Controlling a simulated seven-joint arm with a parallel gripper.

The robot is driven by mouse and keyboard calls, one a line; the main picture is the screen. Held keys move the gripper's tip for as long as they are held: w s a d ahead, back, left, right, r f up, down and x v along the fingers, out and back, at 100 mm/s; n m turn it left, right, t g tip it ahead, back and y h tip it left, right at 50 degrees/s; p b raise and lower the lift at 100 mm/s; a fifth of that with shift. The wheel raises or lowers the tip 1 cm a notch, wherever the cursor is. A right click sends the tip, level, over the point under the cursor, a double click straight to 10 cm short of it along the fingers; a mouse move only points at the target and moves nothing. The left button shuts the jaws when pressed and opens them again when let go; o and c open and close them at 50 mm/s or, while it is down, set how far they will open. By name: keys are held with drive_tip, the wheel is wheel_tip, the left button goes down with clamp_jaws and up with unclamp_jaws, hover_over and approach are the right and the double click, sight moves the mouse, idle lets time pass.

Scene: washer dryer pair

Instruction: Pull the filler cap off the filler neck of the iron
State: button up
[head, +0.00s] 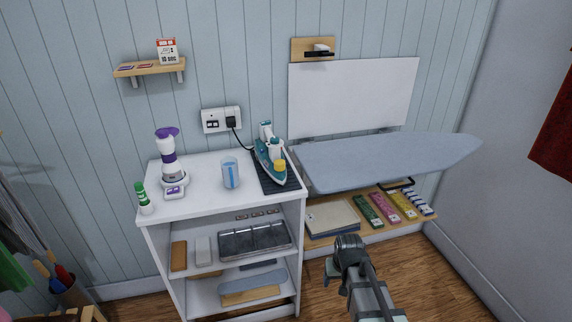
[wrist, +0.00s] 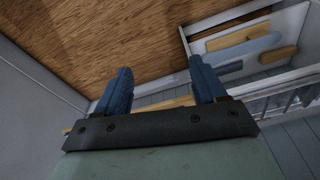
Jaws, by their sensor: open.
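The teal and white iron (head: 268,150) stands on a dark ribbed mat (head: 287,187) at the right of the white cabinet top in the head view. A small yellow-orange cap (head: 280,163), which looks like the filler cap, sits at its near end. The filler neck under it is hidden. My arm shows low in the head view, right of the cabinet and well apart from the iron. In the wrist view my gripper (wrist: 160,70) has its two blue fingers spread with nothing between them, over the wooden floor. The iron is not in the wrist view.
A clear cup of blue liquid (head: 230,173) stands left of the iron. A white and purple appliance (head: 170,160) and a green-capped bottle (head: 144,198) are farther left. The ironing board (head: 385,158) juts out right of the cabinet, above a low wooden shelf (head: 322,236).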

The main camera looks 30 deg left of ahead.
drive_tip(key=w+a+r+n+t+y, duration=0.1)
drive_tip(key=w+a+r, duration=0.1)
drive_tip(key=a+r, duration=0.75)
drive_tip(key=w+a+r+n+t+y, duration=0.1)
drive_tip(key=w+a+r, duration=0.35)
drive_tip(key=r, duration=0.75)
drive_tip(key=t+y, duration=0.1)
drive_tip(key=y, duration=0.1)
approach(280, 163)
drive_tip(key=s+d+f, duration=0.1)
drive_tip(key=s+d, duration=0.3)
wheel_tip(280, 163, up, 5)
drive_tip(key=w+a, duration=0.3)
drive_tip(key=shift+n+h, duration=0.3)
drive_tip(key=x, duration=1.3)
drive_tip(key=shift+s+f, duration=0.2)
drive_tip(key=shift+f, duration=0.1)
drive_tip(key=shift+c, duration=0.4)
drive_tip(key=c, duration=1.2)
drive_tip(key=shift+r, duration=0.2)
